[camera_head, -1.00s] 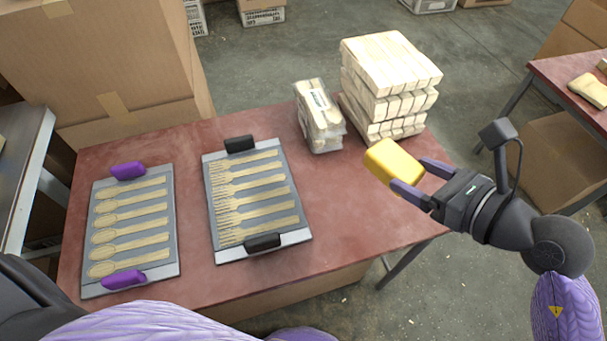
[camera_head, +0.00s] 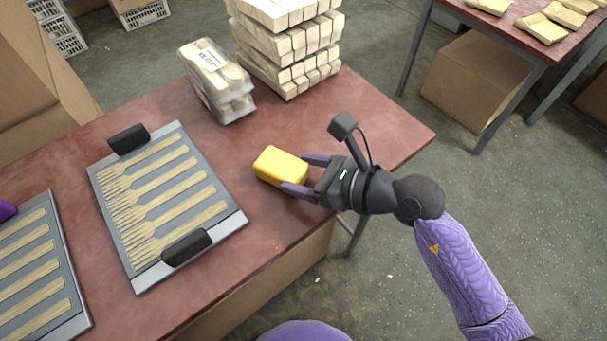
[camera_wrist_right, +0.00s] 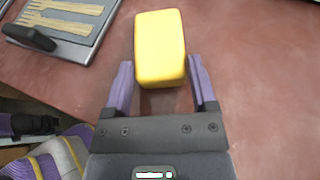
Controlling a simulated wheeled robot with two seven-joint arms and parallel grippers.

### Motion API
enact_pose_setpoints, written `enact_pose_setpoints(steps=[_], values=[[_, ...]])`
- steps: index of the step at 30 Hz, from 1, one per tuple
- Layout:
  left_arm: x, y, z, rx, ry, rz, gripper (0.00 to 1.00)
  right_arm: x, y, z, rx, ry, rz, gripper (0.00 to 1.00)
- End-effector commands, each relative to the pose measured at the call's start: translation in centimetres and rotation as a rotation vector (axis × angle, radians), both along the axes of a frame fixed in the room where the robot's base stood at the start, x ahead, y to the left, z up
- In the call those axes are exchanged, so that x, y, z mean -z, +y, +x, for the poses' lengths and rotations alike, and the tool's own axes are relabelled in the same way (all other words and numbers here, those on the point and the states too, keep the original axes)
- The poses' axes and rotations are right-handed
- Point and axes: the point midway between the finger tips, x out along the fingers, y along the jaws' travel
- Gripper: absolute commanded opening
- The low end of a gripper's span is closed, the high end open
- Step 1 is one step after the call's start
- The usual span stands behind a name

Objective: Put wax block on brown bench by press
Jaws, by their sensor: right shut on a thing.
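The yellow wax block (camera_head: 279,165) is at the right part of the reddish-brown bench (camera_head: 330,125) in the head view. My right gripper (camera_head: 305,175) is shut on the block, with a purple finger on each side. The block (camera_wrist_right: 160,45) also shows between the fingers of the right gripper (camera_wrist_right: 162,85) in the wrist view, over the bench top. I cannot tell whether the block touches the bench.
A grey tray of wooden forks (camera_head: 215,222) with black handles lies left of the block. A second tray (camera_head: 70,305) is at the lower left. A wrapped bundle (camera_head: 217,80) and a stack of wooden pieces (camera_head: 290,45) stand behind. Bench space around the block is clear.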

Motion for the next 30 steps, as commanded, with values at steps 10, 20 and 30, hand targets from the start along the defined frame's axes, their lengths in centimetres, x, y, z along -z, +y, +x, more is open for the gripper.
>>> enact_pose_setpoints(steps=[10, 20, 30], values=[[-0.1, -0.3, -0.1, -0.002, -0.001, -0.004, 0.59, 0.1, 0.0, 0.0, -0.001, -0.001, -0.003, 0.84], [-0.2, -0.3, -0.8, -0.002, 0.010, -0.005, 0.59, 0.0, 0.0, 0.0, -0.001, -0.001, -0.003, 1.00], [-1.5, -0.2, -0.3, 0.000, -0.001, -0.003, 0.59, -1.8, -2.5, -1.6, 0.000, -0.002, -0.008, 1.00]])
